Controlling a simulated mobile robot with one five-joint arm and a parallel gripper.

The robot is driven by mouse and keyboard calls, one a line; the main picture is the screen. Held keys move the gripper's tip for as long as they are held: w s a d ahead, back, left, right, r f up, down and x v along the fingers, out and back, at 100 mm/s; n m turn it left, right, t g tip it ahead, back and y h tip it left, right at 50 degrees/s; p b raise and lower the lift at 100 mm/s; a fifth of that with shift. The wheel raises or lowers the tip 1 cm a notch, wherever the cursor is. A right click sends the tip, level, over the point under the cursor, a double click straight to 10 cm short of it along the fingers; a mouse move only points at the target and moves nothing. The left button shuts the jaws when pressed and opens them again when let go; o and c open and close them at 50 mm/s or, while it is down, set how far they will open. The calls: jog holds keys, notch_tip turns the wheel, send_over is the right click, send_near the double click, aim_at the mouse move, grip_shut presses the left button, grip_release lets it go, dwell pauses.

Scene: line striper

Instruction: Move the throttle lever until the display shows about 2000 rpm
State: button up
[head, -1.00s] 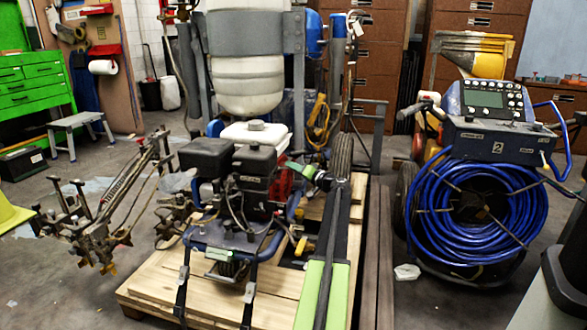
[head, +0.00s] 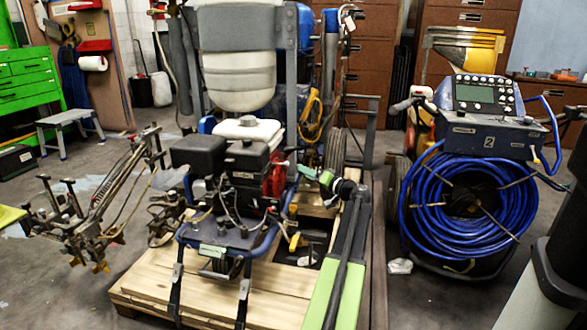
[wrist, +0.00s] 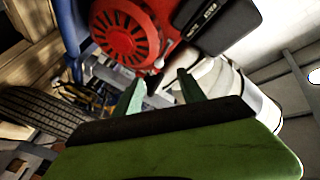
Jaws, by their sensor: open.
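The engine (head: 232,172) of the line striper stands on a wooden pallet in the head view. Its red side cover (wrist: 130,28) fills the upper left of the wrist view. My gripper (head: 309,172) is just right of the engine, its green fingers toward it. In the wrist view my gripper (wrist: 162,76) is open, its fingers apart. A small dark piece, possibly the throttle lever (wrist: 152,84), shows between the fingers; I cannot tell whether it touches them. A small greenish panel, possibly the display (head: 213,251), sits on the blue front frame; no number is readable.
A blue hose reel with a control console (head: 487,130) and screen stands at right. The striper's tank (head: 235,70) rises behind the engine. A metal arm assembly (head: 100,205) sticks out at left. A grey step stool (head: 70,125) stands farther back. Floor at left is partly free.

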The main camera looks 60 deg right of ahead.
jog(key=v, duration=0.5)
jog(key=shift+s+a, duration=0.15)
jog(key=shift+s, duration=0.1)
